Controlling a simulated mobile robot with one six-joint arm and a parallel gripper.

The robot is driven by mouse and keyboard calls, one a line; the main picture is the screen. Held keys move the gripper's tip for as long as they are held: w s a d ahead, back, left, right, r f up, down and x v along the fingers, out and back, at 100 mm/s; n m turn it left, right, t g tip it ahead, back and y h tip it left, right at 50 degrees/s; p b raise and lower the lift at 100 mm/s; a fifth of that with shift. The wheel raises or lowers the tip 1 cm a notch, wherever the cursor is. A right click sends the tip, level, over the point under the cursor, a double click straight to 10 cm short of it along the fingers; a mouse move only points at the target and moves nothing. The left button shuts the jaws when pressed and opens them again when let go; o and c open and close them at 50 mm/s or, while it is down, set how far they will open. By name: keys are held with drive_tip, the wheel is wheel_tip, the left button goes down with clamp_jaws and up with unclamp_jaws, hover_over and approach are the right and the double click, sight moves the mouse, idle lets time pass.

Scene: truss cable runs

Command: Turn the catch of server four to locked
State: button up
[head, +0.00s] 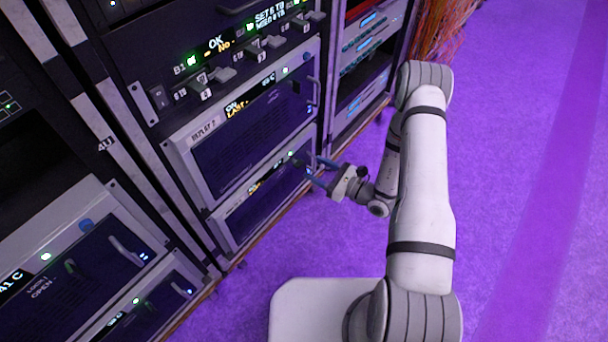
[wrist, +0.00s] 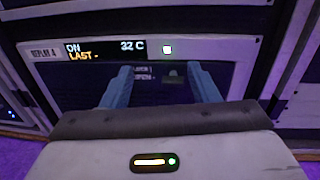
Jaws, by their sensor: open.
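Server four (wrist: 150,47), labelled REPLAY 4, is ahead of my gripper in the wrist view. Its display reads ON, LAST and 32 C, with a lit light to the right. In the head view it is the lower unit (head: 232,222) of the middle rack. My gripper (wrist: 160,74) is open, its two blue fingers apart in front of the dark panel. A lock/open label (wrist: 143,74) shows between the fingers. A small dark shape beside it may be the catch; its position cannot be told. In the head view my gripper (head: 313,171) is at the unit's right end.
Another server (head: 250,125) with a handle sits directly above. A row of switches (head: 240,62) is higher up. The left rack holds a server with its own lock/open label (head: 40,285). Orange cables (head: 440,35) hang at the back right. The purple floor (head: 520,190) at right is clear.

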sight(301, 165)
wheel_tip(301, 165, down, 5)
drive_tip(key=m+t+h, duration=0.1)
drive_tip(key=m+t, duration=0.1)
drive_tip(key=b+x, duration=0.1)
drive_tip(key=x, duration=0.1)
drive_tip(key=b+x, duration=0.1)
drive_tip(key=x, duration=0.4)
drive_tip(key=shift+w+d+b, duration=0.3)
drive_tip(key=shift+b, duration=0.1)
drive_tip(key=shift+c, duration=0.5)
drive_tip(key=c, duration=0.9)
